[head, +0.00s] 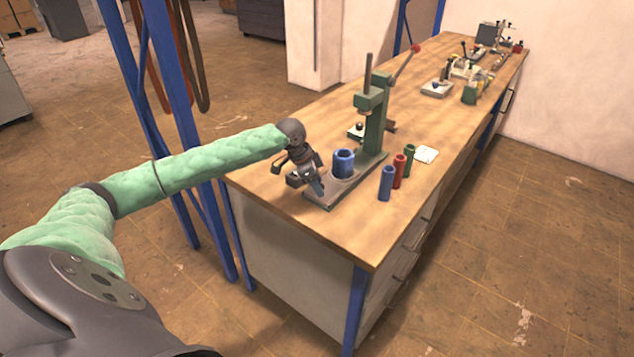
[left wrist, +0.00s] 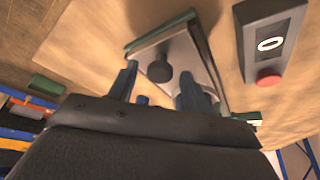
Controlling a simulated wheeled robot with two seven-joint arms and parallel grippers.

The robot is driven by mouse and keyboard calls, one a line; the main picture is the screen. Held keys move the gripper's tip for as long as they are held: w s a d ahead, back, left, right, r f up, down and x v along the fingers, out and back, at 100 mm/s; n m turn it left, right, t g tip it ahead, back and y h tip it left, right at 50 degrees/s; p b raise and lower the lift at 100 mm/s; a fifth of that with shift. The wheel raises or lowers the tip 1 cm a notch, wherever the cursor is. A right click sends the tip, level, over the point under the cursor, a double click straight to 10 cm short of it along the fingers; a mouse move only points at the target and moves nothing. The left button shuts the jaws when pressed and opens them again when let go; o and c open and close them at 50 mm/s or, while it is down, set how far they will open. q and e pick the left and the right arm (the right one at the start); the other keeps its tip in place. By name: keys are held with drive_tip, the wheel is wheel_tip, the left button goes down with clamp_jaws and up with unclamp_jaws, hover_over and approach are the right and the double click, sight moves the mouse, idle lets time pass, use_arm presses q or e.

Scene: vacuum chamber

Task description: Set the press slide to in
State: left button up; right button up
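The green press (head: 374,125) stands on the wooden bench, with a red-knobbed lever at its top. A blue sleeve (head: 343,162) stands upright on its base plate (head: 330,196). In the left wrist view a grey metal plate with green edges (left wrist: 205,65) carries a dark round knob (left wrist: 160,70); this looks like the press slide. My left gripper (head: 312,186) is low at the near left side of the base. Its blue fingers (left wrist: 158,84) are apart, with the knob appearing between them; I cannot tell whether they touch it. My right gripper is not in view.
A dark box with a red button (left wrist: 270,60) lies beside the plate. Blue posts (head: 172,95) rise left of the bench.

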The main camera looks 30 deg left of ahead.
sight(338, 164)
use_arm(q)
clamp_jaws()
drive_tip(key=w, duration=0.3)
drive_tip(key=w+p, duration=0.1)
drive_tip(key=w, duration=0.6)
drive_tip(key=shift+w+d+r, duration=0.1)
drive_tip(key=shift+w+d, duration=0.25)
drive_tip(key=shift+d, duration=0.05)
drive_tip(key=shift+w, duration=0.25)
drive_tip(key=shift+r, duration=0.1)
drive_tip(key=shift+c, duration=0.7)
unclamp_jaws()
drive_tip(key=shift+w, duration=0.1)
drive_tip(key=shift+o, duration=1)
drive_tip(key=shift+w+d+f, duration=0.1)
drive_tip(key=shift+w+f, duration=0.05)
drive_tip(key=shift+f, duration=0.05)
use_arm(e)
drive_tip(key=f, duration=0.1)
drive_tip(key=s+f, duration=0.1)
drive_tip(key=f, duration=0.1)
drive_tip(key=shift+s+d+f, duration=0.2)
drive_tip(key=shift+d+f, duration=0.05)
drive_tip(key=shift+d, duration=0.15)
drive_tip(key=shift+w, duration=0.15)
